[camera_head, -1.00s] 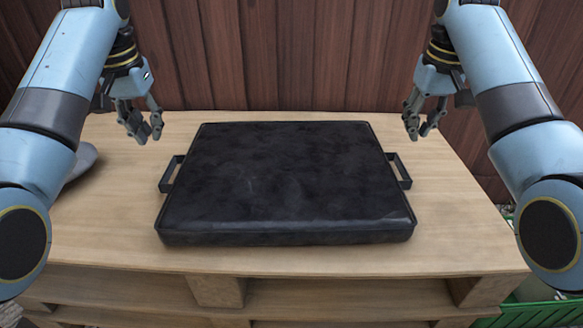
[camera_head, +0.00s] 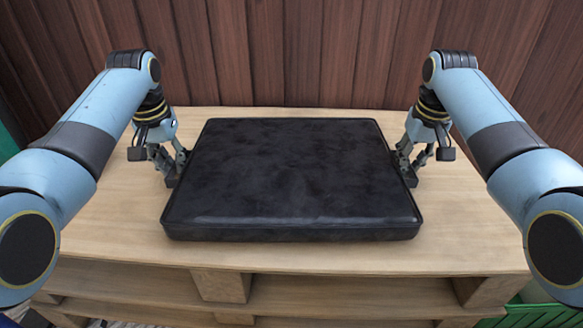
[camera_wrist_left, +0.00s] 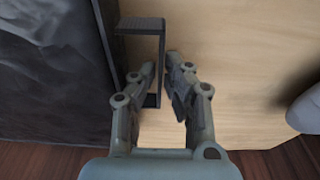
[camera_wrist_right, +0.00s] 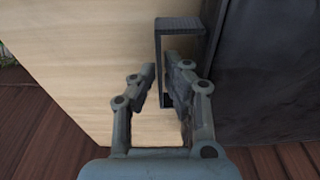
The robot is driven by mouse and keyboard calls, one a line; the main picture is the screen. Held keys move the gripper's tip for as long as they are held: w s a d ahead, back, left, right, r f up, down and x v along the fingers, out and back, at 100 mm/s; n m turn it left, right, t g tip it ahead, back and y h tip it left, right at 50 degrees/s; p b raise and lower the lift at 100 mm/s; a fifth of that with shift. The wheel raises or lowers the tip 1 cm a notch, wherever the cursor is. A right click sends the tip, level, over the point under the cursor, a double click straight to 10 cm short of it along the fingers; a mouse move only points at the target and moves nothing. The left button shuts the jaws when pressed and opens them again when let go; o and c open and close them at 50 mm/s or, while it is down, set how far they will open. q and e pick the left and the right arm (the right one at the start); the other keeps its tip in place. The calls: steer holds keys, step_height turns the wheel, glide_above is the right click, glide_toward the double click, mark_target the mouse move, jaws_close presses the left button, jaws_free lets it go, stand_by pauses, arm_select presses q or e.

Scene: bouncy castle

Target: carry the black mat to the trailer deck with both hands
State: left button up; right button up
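The black mat (camera_head: 290,180) is a thick, dark padded slab lying flat on the wooden pallet top (camera_head: 460,240). It has a loop handle on each short side. My left gripper (camera_head: 180,168) is at the left handle. In the left wrist view its fingertips (camera_wrist_left: 160,70) are parted, on either side of the handle's outer bar (camera_wrist_left: 161,45). My right gripper (camera_head: 408,168) is at the right handle. In the right wrist view its fingertips (camera_wrist_right: 160,72) are likewise parted around the outer bar (camera_wrist_right: 159,45). Both handles are mostly hidden in the head view. The trailer deck is not recognisable here.
A brown plank wall (camera_head: 290,50) stands right behind the pallet. Green items show at the lower right edge (camera_head: 530,312). The pallet top in front of the mat is bare.

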arm_select(q)
jaws_close()
arm_select(e)
jaws_close()
